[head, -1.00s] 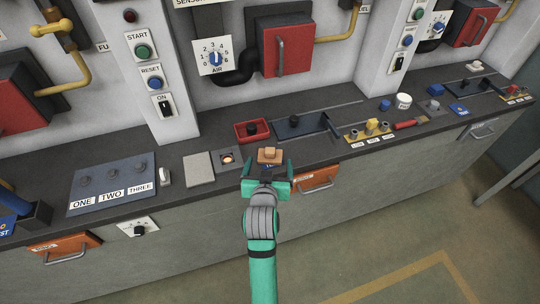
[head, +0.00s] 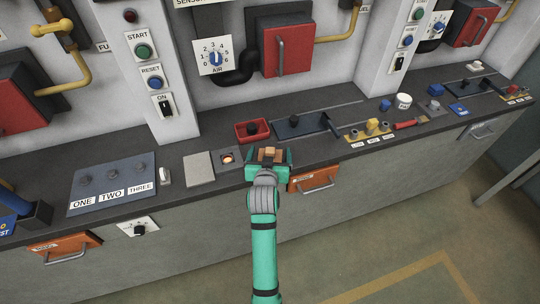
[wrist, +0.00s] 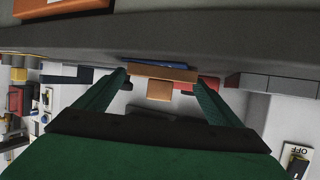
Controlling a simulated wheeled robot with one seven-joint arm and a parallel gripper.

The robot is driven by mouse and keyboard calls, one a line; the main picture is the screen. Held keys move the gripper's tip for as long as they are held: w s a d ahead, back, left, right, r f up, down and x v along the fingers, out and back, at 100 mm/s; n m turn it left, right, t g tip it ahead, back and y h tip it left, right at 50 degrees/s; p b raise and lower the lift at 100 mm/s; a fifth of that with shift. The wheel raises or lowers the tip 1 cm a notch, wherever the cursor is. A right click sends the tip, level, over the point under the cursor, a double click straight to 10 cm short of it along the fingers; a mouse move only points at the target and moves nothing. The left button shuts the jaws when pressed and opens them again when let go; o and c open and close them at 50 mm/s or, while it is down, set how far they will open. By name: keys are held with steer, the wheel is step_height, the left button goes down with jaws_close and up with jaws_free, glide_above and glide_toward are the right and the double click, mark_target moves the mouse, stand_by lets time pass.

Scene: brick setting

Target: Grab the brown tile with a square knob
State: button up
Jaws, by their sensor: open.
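The brown tile with a square knob (head: 268,154) lies on the dark counter near its front edge, right of the round lit button. In the wrist view the tile (wrist: 165,73) and its lighter square knob (wrist: 159,91) show between my two fingers. My gripper (head: 268,158) is open, with one finger on each side of the tile. I cannot tell whether the fingers touch it. The gripper's body hides part of the tile in the head view. Something blue (wrist: 155,64) shows beside the tile in the wrist view.
A red tray (head: 240,137) with a black knob stands behind the tile. A dark lever plate (head: 300,125) is at the back right. A grey plate (head: 198,168) and the lit button (head: 228,158) are to the left. An orange drawer (head: 314,178) is below the counter edge.

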steer(key=c, duration=1.2)
steer(key=shift+c, duration=0.4)
steer(key=shift+r, duration=0.15)
